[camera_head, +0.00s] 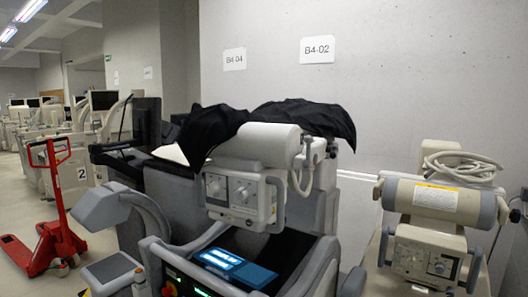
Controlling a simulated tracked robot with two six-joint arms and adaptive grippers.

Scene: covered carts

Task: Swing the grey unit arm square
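The grey unit (330,215) stands in the middle of the view. Its arm head carries a pale cylinder (268,141) on top and a boxed control panel (238,196) with dials and a handle below. The head sits above a lit blue screen (235,268). A black cover (300,112) is bunched behind and over the top of the head, so the arm behind it is mostly hidden. I cannot tell the arm's exact angle to the unit's body. Neither of my grippers shows.
A beige unit (430,215) with a coiled hose stands close on the right. A curved grey arm (105,207) is at lower left. A red pallet jack (52,225) stands on open floor farther left. A concrete wall (400,90) with B4-04 and B4-02 signs is close behind.

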